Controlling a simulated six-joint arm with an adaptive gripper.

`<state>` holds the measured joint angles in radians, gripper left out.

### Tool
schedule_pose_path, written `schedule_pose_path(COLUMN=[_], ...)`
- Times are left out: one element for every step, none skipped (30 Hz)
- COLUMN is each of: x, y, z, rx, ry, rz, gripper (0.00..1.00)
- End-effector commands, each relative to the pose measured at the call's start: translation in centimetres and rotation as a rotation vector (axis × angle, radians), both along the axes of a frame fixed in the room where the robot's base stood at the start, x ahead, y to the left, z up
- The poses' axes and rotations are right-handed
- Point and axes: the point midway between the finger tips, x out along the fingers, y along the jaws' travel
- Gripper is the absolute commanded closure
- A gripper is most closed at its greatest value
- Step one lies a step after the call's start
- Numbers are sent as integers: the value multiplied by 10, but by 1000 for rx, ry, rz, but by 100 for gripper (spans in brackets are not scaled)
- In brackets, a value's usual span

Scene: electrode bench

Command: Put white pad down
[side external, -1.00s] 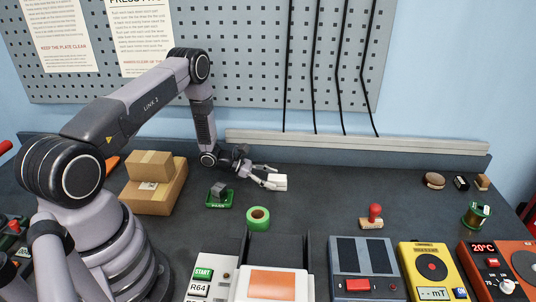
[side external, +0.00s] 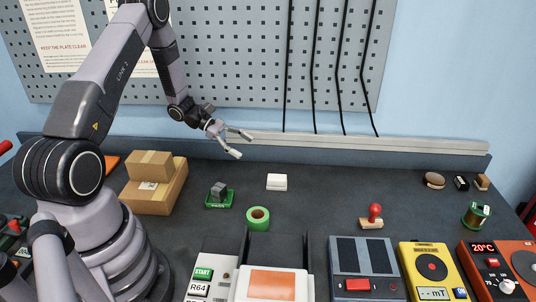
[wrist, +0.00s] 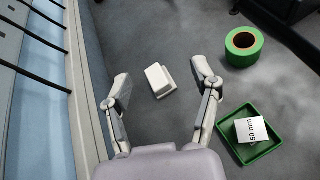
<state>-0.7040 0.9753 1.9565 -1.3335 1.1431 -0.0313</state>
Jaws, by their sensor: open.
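The white pad (side external: 277,182) lies flat on the dark bench, near the back and right of the green tray. In the wrist view the white pad (wrist: 160,80) lies on the bench ahead of and between the fingers, with a gap from both. My gripper (side external: 241,144) is open and empty, raised above the bench, up and left of the pad. In the wrist view my gripper (wrist: 162,85) shows its two fingers spread wide apart.
A green tray (side external: 232,202) holds a grey block (side external: 219,190) marked 50 mm in the wrist view. A green tape roll (side external: 258,218) stands in front of the pad. Cardboard boxes (side external: 155,183) sit left. A red-handled stamp (side external: 374,215) is right.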

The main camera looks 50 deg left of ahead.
Motion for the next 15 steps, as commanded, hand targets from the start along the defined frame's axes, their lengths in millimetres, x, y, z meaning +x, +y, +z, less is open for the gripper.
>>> schedule_pose_path(x=[-2, -6, -13, -19, -26, -36, -45, -55, -67, -78, -89, -103, -114, -125, -140], y=[-19, -30, -43, -53, -62, -74, -82, -90, -99, -105, -111, -117, -121, -125, -128], z=[37, 54, 75, 91, 105, 123, 136, 148, 163, 174, 184, 196, 205, 212, 222], rx=[80, 125, 185, 230, 279, 342, 391, 442, 511, 562, 616, 690, 745, 801, 879], ry=[-49, -72, -104, -127, -150, -183, -208, -233, -268, -294, -321, -359, -386, -414, -454], rz=[-119, -188, -276, -340, -405, -489, -549, -610, -688, -744, -801, -872, -924, -973, -1037], gripper=[38, 38, 38, 38, 38, 38, 38, 38, 38, 38, 38, 38, 38, 38, 38])
